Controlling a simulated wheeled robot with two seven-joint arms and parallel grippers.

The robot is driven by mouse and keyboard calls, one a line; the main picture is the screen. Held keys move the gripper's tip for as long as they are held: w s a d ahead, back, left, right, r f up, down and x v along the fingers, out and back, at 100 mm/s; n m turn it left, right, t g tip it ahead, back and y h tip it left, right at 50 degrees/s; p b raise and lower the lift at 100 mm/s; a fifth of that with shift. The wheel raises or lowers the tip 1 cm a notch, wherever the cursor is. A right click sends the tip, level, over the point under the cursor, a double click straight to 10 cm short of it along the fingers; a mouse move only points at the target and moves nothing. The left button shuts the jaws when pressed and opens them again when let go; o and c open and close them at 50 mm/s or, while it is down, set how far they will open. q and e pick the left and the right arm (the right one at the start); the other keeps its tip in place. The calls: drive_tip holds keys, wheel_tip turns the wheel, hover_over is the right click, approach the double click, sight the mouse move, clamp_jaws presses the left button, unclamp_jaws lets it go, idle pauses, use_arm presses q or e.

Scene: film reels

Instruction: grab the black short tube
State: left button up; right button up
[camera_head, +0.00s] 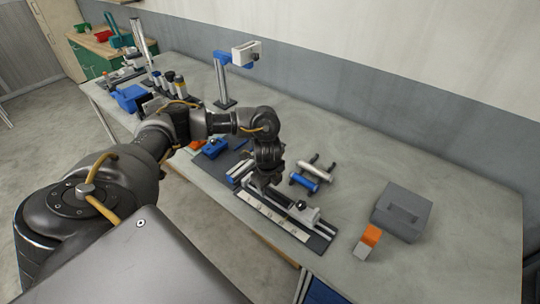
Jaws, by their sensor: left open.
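I cannot tell whether one of these dark pieces is the black short tube. I see nothing clearly between the fingers. My right gripper is out of view.
A grey block (402,211) and an orange-and-grey block (368,241) stand at the right of the table (460,240). A post with a blue and white head (245,54) rises at the back. Several bottles and a blue box (130,97) crowd the far left. The back right is clear.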

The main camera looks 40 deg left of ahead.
sight(270, 191)
use_arm(q)
drive_tip(key=shift+f, duration=0.45)
drive_tip(key=f, duration=0.1)
drive_tip(key=w+f+b, duration=0.1)
drive_tip(key=f, duration=0.2)
drive_tip(key=shift+w+a+b, duration=0.15)
drive_tip(key=shift+a+b, duration=0.25)
drive_tip(key=shift+c, duration=1)
clamp_jaws()
